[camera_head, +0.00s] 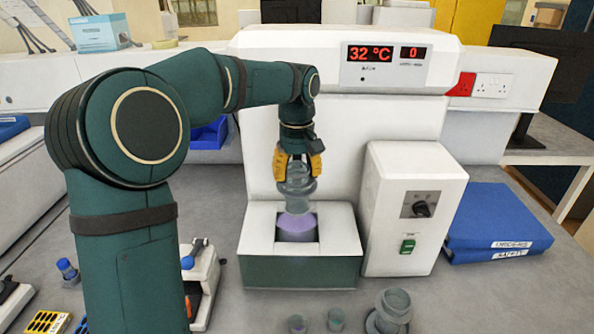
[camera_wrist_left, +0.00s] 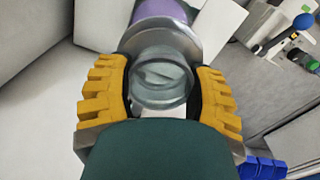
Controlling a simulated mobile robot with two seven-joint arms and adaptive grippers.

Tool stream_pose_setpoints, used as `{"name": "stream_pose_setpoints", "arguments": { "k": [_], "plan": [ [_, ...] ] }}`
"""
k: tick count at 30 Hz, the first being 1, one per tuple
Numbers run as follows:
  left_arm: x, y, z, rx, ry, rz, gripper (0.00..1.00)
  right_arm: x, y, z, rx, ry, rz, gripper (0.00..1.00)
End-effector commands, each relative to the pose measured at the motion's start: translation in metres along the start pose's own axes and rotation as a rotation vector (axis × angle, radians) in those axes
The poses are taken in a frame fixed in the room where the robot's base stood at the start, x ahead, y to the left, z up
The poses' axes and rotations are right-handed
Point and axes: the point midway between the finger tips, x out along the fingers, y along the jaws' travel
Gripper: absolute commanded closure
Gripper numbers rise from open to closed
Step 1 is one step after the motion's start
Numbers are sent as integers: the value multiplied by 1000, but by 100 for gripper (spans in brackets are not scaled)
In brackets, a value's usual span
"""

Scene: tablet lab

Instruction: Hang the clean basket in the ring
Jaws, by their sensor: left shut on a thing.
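My left gripper (camera_head: 299,165) is shut on a greyish see-through basket (camera_head: 297,187) and holds it upright. It hangs above the open well of the white and green bath (camera_head: 257,220). A purple vessel (camera_head: 296,227) stands in the well below it. In the left wrist view, the yellow fingers (camera_wrist_left: 163,92) sit either side of the basket's round top (camera_wrist_left: 162,72). A wide grey rim (camera_wrist_left: 150,37) lies beyond it, with the purple vessel (camera_wrist_left: 163,8) further on. I cannot tell whether that rim belongs to the basket or the ring. My right gripper is out of view.
The white tester's display (camera_head: 384,53) reads 32 °C and 0. A control box (camera_head: 405,240) with a knob stands right of the bath. A grey cup-like piece (camera_head: 392,303) and two small cups (camera_head: 336,319) stand on the front bench. Blue binders (camera_head: 497,218) lie at right.

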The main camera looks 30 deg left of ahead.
Motion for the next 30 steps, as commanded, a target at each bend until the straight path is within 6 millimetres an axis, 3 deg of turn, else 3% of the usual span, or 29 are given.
{"name": "stream_pose_setpoints", "arguments": {
  "k": [30],
  "plan": [
    [5, 0, 0, 0, 0, 0, 87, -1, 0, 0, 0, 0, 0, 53]
  ]
}}
